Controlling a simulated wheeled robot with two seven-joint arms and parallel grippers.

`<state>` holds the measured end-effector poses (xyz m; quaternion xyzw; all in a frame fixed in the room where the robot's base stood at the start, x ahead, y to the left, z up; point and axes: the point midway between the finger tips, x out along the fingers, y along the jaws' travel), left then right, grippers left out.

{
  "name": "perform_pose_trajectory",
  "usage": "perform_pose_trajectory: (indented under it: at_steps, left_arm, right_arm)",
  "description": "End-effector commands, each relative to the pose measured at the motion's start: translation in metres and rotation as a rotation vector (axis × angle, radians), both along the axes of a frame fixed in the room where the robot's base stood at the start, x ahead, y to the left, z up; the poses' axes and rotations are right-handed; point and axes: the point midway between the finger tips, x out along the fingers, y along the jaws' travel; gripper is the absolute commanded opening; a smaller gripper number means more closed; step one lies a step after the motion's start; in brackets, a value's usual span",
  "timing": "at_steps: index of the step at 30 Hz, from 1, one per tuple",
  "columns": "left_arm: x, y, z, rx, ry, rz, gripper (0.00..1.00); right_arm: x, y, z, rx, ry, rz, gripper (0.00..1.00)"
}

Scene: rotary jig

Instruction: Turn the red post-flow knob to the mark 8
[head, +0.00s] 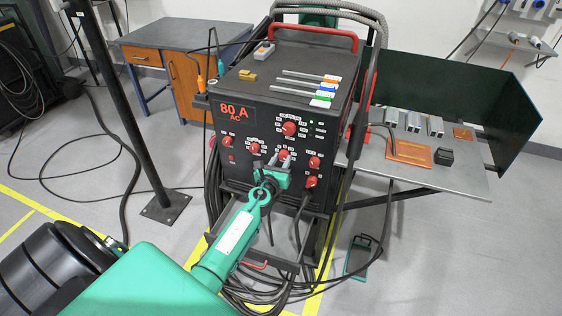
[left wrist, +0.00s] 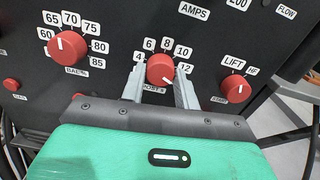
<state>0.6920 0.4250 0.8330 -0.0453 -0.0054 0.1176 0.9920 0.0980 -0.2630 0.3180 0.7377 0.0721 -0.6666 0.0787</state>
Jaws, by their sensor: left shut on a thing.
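The red post-flow knob (left wrist: 160,69) sits on the black front panel of the welding machine, below an arc of marks 4, 6, 8, 10 and 12. The white mark 8 (left wrist: 166,44) is just above it. In the head view the knob (head: 284,155) is partly behind my gripper. My left gripper (left wrist: 160,76) has one finger on each side of the knob and is shut on it. It also shows at the panel in the head view (head: 271,165). The knob's pointer line is small and its exact reading is hard to tell. My right gripper is not in view.
Other red knobs are close by: a BAL.% knob (left wrist: 68,47) to the left and a lower one (left wrist: 235,88) to the right. Cables hang below the panel (head: 303,215). A side table (head: 465,180) with metal pieces stands to the right.

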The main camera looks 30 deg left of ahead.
Motion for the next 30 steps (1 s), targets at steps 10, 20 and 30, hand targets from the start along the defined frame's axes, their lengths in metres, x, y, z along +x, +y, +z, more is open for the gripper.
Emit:
perform_pose_trajectory:
  at_steps: [10, 20, 30]
  left_arm:
    - [0.000, 0.000, -0.002, -0.275, -0.065, 0.000, 0.09]
    - [0.000, -0.001, -0.001, -0.581, -0.140, 0.001, 0.09]
    - [0.000, -0.001, -0.001, -0.897, -0.215, 0.001, 0.09]
  right_arm:
    - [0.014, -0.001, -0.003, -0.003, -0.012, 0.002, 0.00]
    - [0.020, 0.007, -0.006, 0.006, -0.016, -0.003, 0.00]
    - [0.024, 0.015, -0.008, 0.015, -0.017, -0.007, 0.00]
